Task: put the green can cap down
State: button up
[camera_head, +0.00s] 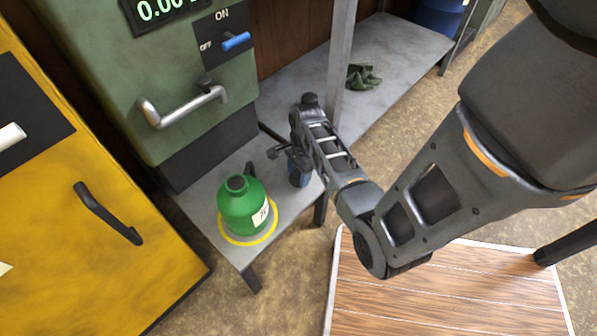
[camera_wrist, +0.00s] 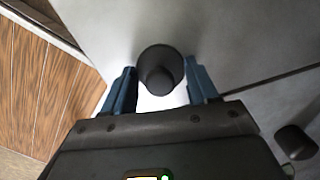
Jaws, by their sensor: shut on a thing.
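The green can (camera_head: 243,212) stands upright on the grey bench, inside a yellow ring, with a white label on its side. Its neck has a dark top; I cannot tell whether that is an open mouth. My gripper (camera_head: 298,172) is to the right of the can, pointing down over the bench's right part. In the wrist view my gripper (camera_wrist: 160,90) has its blue fingers on either side of a dark round cap (camera_wrist: 160,68) with a smaller round knob, and is shut on it. I cannot tell whether the cap touches the bench.
The grey bench top (camera_head: 205,205) has bare room around the can. A metal post (camera_head: 340,60) rises behind my gripper. A green machine (camera_head: 190,90) with a handle stands behind, a yellow cabinet (camera_head: 90,200) at left. A dark object (camera_wrist: 296,142) shows at right.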

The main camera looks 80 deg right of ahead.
jog(key=o, duration=1)
jog(key=r+p, duration=0.1)
jog(key=r, duration=0.3)
jog(key=r+p, duration=0.2)
jog(key=r, duration=0.2)
jog(key=s+d+r+p, duration=0.1)
jog(key=r, duration=0.3)
jog(key=shift+r+p, duration=0.1)
jog(key=shift+p, duration=0.25)
